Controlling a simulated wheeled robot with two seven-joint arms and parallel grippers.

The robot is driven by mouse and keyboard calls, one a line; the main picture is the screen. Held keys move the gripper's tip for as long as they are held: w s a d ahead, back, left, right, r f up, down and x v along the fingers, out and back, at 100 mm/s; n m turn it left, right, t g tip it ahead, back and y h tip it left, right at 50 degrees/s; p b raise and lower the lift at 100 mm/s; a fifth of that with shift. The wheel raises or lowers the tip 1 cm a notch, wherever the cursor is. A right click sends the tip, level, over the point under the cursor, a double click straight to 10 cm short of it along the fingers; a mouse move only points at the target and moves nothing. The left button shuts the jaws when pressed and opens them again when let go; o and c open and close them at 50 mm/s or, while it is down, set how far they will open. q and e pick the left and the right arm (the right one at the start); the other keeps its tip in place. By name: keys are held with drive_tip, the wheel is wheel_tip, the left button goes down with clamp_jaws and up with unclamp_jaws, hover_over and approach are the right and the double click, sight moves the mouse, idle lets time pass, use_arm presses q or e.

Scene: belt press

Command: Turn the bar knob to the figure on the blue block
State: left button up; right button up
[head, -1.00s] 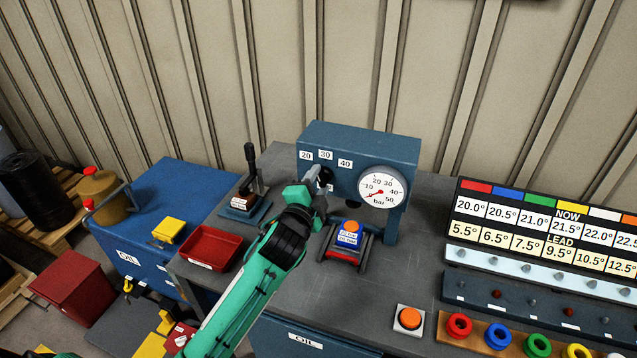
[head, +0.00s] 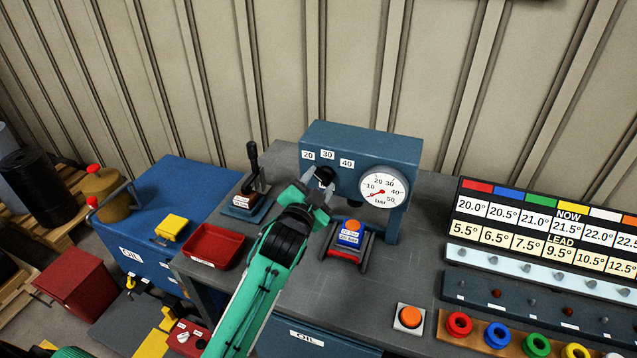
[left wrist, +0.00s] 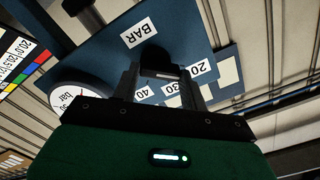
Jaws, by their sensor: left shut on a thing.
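The black bar knob (head: 326,176) is on the front of the blue press housing (head: 390,152), below the figures 20, 30 and 40. My left gripper (head: 322,184) is shut on the knob, one finger on each side. In the left wrist view the knob (left wrist: 155,54) sits between the fingers, near the BAR label. The fingers hide part of it, and I cannot tell which figure it points to. The gauge (head: 383,187) has its red needle low on the left. The blue block (head: 348,238), with an orange top, sits below; its label is too small to read.
A black lever (head: 253,165) and a red tray (head: 213,246) stand left of my arm. An orange button (head: 409,318) is at the front. The figure board (head: 560,225) and coloured rings stand on the right. The bench between block and button is clear.

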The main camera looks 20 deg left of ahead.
use_arm(q)
drive_tip(key=shift+f, duration=0.1)
drive_tip(key=o, duration=1)
drive_tip(key=shift+s, duration=0.65)
drive_tip(key=s+b, duration=0.4)
drive_tip(key=s, duration=0.8)
drive_tip(key=shift+s+a, duration=0.25)
drive_tip(key=shift+s, duration=0.05)
